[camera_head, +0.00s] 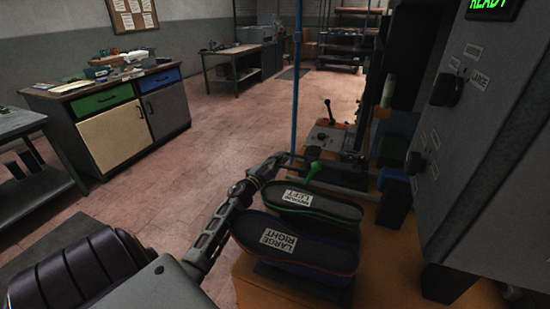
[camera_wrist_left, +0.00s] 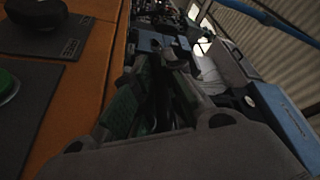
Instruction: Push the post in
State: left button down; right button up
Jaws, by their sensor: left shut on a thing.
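My left gripper (camera_head: 272,168) reaches in from the lower left, beside the press (camera_head: 345,172) and just left of a lever with a green knob (camera_head: 313,169). In the left wrist view its fingers (camera_wrist_left: 162,72) are closed around a narrow dark part (camera_wrist_left: 161,108). That view is dim, and I cannot tell whether this part is the post. The far end of the part is hidden among the press parts. My right gripper is not in view.
Two dark lasts labelled LARGE RIGHT (camera_head: 300,250) and MEDIUM LEFT (camera_head: 325,206) lie on the orange bench (camera_head: 385,265), close to my left arm. A grey control cabinet (camera_head: 470,150) rises at the right. A blue pole (camera_head: 297,80) stands behind the gripper.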

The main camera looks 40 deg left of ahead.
pick_arm(q)
jog(key=c, duration=1.5)
grip_release()
jog(key=shift+a, duration=0.1)
jog(key=shift+v, duration=6.05)
